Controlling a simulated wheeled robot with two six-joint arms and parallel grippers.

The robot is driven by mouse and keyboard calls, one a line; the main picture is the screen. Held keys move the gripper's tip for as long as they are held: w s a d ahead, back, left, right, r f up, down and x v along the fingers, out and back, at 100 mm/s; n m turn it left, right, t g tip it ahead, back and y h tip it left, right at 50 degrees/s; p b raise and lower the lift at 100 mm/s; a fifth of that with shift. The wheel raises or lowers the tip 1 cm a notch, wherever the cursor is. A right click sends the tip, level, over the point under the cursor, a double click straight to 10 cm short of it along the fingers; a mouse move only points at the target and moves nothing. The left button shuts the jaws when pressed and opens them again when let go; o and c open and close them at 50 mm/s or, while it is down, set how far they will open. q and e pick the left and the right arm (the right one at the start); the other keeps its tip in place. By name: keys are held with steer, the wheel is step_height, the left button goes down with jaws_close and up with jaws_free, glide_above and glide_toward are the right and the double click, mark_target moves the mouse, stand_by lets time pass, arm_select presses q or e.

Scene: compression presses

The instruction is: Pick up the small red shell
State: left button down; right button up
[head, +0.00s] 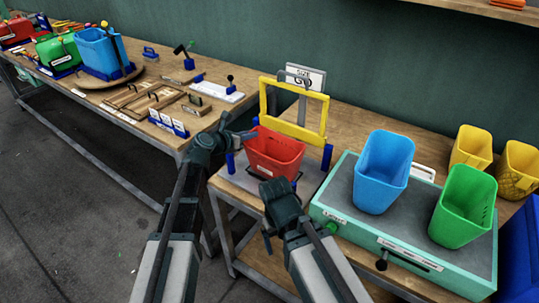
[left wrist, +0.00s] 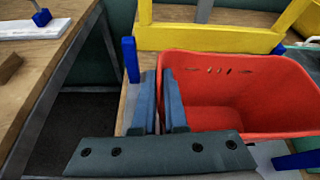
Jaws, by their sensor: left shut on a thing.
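The small red shell (head: 272,158) is an open-topped red bin on the grey base of the press with the yellow frame (head: 296,122). It fills the right of the left wrist view (left wrist: 235,85), with a row of slots in its far wall. My left gripper (head: 246,134) is shut on the shell's left wall; its two blue-grey fingers show at that edge in the left wrist view (left wrist: 165,85). The shell looks upright, and I cannot tell whether it touches the base. My right gripper (head: 268,240) points down in front of the shell; its jaw state is unclear.
A teal press (head: 340,222) at right carries a blue bin (head: 383,172) and a green bin (head: 462,208). Yellow bins (head: 470,148) stand behind. Blue posts (head: 327,157) flank the shell. A cluttered workbench (head: 150,70) lies left, across a floor gap.

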arm_select(q)
steer(key=shift+r, duration=0.1)
arm_select(e)
steer(key=shift+r, duration=0.1)
arm_select(q)
step_height(320, 180, up, 10)
steer(key=p, duration=1)
arm_select(e)
step_height(320, 180, up, 10)
steer(key=shift+c, duration=0.2)
